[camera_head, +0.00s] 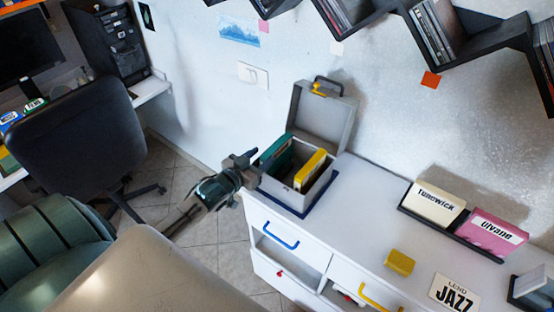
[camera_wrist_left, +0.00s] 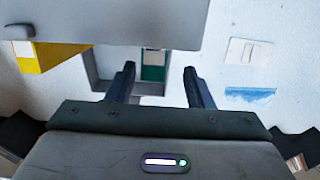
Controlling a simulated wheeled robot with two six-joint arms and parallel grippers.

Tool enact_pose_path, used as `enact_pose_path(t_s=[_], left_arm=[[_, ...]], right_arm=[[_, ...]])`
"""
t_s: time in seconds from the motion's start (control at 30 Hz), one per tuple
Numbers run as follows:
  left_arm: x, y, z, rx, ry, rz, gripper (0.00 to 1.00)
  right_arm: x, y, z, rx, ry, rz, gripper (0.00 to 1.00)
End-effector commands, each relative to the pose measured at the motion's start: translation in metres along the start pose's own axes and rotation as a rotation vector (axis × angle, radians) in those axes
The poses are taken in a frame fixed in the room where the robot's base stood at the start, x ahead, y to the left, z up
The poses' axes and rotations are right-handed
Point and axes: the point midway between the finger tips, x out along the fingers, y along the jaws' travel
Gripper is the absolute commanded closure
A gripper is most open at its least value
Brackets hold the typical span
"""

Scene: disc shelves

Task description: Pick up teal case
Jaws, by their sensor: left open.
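The teal case (camera_head: 278,150) stands upright in the open grey box (camera_head: 317,191), at its left side. It also shows in the left wrist view (camera_wrist_left: 153,73), between and beyond my fingers, with a pale label. My left gripper (camera_head: 251,160) is at the left side of the box, close to the teal case. In the left wrist view my left gripper (camera_wrist_left: 160,72) is open, with nothing between its fingers. Part of the teal case is hidden by the box wall. My right gripper is not in view.
A yellow case (camera_head: 311,169) stands in the same box, right of the teal one. The box's raised lid (camera_head: 322,117) is behind. The white cabinet top (camera_head: 365,205) carries a yellow block (camera_head: 400,262) and labelled cases on the right. Wall shelves (camera_head: 400,8) hang above.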

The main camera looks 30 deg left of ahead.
Motion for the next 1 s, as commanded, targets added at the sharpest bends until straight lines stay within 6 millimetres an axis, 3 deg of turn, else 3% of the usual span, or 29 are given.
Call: enact_pose_path(t_s=[0.17, 0.5, 0.8, 1.0], left_arm=[[0.010, 0.003, 0.001, -0.005, 0.001, -0.001, 0.53], [0.049, 0.007, 0.004, -0.002, 0.001, -0.001, 0.53], [0.052, 0.007, 0.004, 0.000, -0.001, 0.000, 0.53], [0.052, 0.007, 0.004, 0.000, -0.001, 0.000, 0.92]], right_arm=[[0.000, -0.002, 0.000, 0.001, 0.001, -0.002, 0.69], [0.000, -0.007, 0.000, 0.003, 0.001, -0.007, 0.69], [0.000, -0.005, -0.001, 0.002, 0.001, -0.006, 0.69], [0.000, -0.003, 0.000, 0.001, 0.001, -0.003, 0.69]])
